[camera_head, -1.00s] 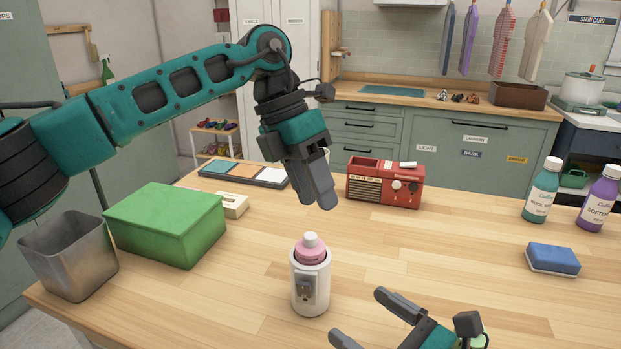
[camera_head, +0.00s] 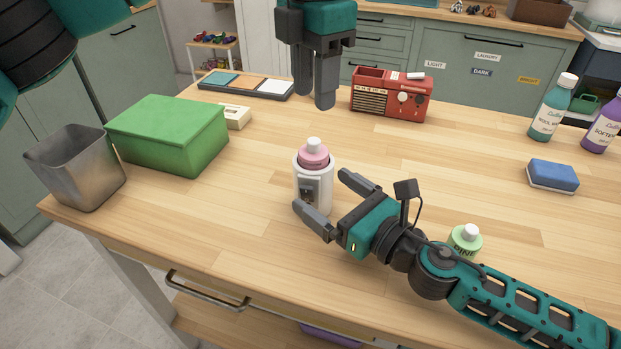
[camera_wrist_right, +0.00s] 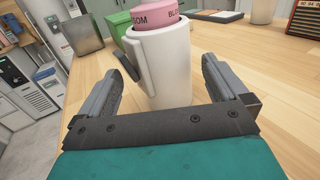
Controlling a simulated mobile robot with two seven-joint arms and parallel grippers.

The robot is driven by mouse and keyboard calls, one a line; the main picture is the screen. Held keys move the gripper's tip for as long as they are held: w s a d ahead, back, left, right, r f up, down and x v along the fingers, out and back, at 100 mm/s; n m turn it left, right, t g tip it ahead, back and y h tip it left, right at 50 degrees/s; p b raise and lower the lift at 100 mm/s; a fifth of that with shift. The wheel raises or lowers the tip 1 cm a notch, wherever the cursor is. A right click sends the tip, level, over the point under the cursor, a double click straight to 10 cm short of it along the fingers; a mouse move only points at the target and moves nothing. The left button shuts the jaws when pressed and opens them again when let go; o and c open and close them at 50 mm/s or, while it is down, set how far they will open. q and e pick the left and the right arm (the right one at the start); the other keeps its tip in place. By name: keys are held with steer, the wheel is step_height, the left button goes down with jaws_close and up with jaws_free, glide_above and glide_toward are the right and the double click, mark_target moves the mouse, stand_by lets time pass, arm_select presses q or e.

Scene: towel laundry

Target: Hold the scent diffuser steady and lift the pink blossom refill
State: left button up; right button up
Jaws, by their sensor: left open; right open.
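The white scent diffuser (camera_head: 322,194) stands upright on the wooden table. The pink blossom refill (camera_head: 313,155), with a white cap, sits in its top. In the right wrist view the diffuser (camera_wrist_right: 167,68) stands just ahead of and between the fingers, and the pink refill (camera_wrist_right: 152,15) is cut off at the top. My right gripper (camera_head: 330,204) is open, low, with one finger at each side of the diffuser; I cannot tell whether either touches it. My left gripper (camera_head: 314,100) is open, pointing down, above and behind the diffuser, apart from the refill.
A green pine bottle (camera_head: 465,242) stands close behind my right forearm. A green box (camera_head: 168,135) and metal bin (camera_head: 75,168) are at left. A red radio (camera_head: 391,97) and a tray (camera_head: 245,87) lie behind. A blue sponge (camera_head: 553,176) is at right.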

mark_target(314, 140)
steer(key=x, duration=0.5)
arm_select(q)
steer(key=shift+o, duration=0.2)
arm_select(e)
steer(key=shift+d, duration=0.1)
steer(key=c, duration=0.9)
arm_select(q)
steer(key=o, duration=0.3)
steer(key=shift+s+a+r, duration=0.1)
steer(key=shift+a+r, duration=0.1)
steer(key=shift+r, duration=0.05)
arm_select(e)
steer(key=shift+c, duration=0.2)
arm_select(q)
steer(key=o, duration=0.3)
steer(key=shift+s+a+r+m+t+h, duration=0.2)
steer(key=shift+a+r+m+t+h, duration=0.1)
steer(key=shift+a+r+m+h, duration=0.25)
steer(key=shift+o, duration=0.3)
steer(key=shift+f, duration=0.15)
steer(key=shift+h, duration=0.25)
steer(key=f, duration=0.3)
steer(key=d+f, duration=0.1)
steer(key=f, duration=0.7)
steer(key=shift+w+d+f, duration=0.1)
steer(key=shift+w+d, duration=0.25)
steer(key=shift+w, duration=0.05)
